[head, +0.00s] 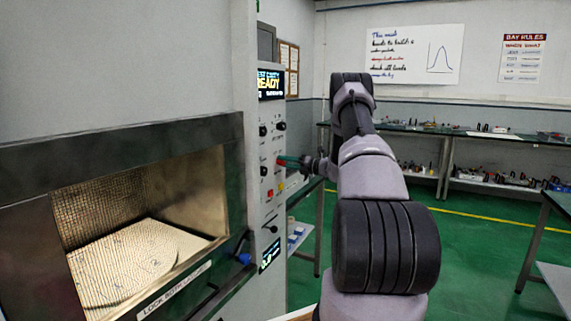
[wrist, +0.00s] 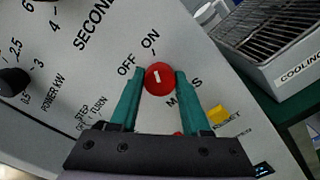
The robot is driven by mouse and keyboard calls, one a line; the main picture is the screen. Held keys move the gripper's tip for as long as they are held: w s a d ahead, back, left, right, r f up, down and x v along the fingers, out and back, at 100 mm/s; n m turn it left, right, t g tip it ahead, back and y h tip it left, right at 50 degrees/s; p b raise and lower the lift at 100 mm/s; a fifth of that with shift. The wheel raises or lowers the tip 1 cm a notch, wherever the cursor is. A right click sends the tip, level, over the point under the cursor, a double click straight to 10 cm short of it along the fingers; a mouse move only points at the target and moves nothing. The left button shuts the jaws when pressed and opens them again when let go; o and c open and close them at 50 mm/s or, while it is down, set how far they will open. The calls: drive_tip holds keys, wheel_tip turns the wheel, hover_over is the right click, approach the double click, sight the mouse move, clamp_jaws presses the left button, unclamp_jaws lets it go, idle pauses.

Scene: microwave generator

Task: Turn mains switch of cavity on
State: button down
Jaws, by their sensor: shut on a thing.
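The mains switch is a round red knob (wrist: 160,79) on the pale control panel (head: 267,205), with the words OFF and ON printed above it in the wrist view. Its short white mark stands nearly upright in that view and points roughly toward ON rather than OFF. My gripper (wrist: 160,84) has its two teal fingers on either side of the knob and is shut on it. In the head view my gripper (head: 286,160) reaches the panel from the right, and the knob is mostly hidden by the fingers. The lit display (head: 270,84) above reads READY.
A yellow button (wrist: 218,114) sits just below right of the knob; a black knob (wrist: 14,82) is at left. A grey slatted box (wrist: 285,50) stands beyond the panel's right edge.

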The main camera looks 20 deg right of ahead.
drive_tip(key=shift+f, duration=0.1)
idle(0.3)
drive_tip(key=shift+c, duration=1.8)
unclamp_jaws()
drive_tip(key=v, duration=1.1)
